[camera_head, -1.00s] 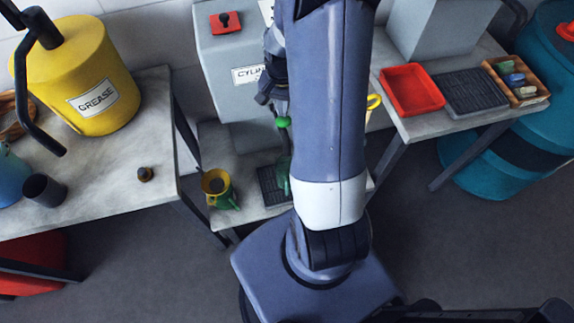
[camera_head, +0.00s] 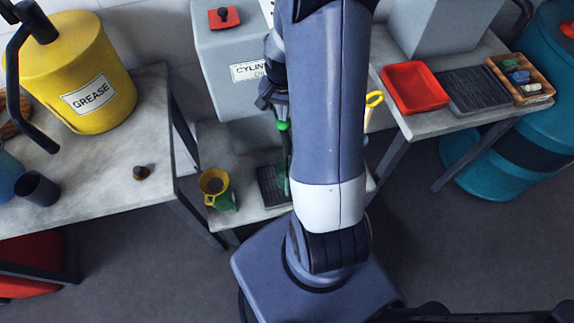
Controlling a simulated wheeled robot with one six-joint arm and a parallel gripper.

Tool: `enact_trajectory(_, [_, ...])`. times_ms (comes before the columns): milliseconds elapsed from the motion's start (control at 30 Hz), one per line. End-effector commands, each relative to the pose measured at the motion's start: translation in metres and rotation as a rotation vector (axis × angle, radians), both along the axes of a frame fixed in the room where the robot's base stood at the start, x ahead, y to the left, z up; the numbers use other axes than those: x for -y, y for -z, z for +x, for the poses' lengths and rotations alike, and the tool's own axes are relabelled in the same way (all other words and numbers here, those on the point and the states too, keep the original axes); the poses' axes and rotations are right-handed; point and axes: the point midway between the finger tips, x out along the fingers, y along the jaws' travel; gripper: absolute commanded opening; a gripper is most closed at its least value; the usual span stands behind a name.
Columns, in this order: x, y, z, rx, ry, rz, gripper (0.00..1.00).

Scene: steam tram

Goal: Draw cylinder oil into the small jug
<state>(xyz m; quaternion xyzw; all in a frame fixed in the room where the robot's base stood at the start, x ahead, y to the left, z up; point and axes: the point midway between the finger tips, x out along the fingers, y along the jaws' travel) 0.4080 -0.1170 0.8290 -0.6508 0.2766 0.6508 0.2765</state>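The grey tank (camera_head: 222,55) carries a label beginning "CYLIN" and stands at the back centre. A green knob (camera_head: 283,125) shows below it, beside my arm; what it belongs to is unclear. A slim green shape (camera_head: 286,175), perhaps part of a jug, shows over the dark drip grid (camera_head: 270,187); my arm hides the rest. A green vessel with a yellow funnel top (camera_head: 217,190) stands left of the grid. My gripper (camera_head: 271,104) is in front of the tank, just above the green knob. Its fingers are mostly hidden, so their opening and any contact are unclear.
A yellow grease drum (camera_head: 72,60), a dark cup (camera_head: 38,190) and a small brown item (camera_head: 141,173) stand on the left bench. A red tray (camera_head: 415,88), a dark ribbed mat (camera_head: 470,92) and a wooden box (camera_head: 535,90) are on the right bench.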

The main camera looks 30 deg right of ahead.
Motion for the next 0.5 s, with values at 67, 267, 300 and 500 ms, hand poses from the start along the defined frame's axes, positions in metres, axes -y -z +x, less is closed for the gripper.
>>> enact_trajectory(67, [0.000,0.004,0.000,0.001,0.000,0.000,0.00])
enact_trajectory(267, [0.000,0.010,0.000,0.001,0.000,0.000,0.00])
enact_trajectory(300, [0.000,0.011,0.000,0.001,0.000,0.000,0.00])
enact_trajectory(500, [0.000,0.017,0.000,0.001,0.000,0.000,0.00])
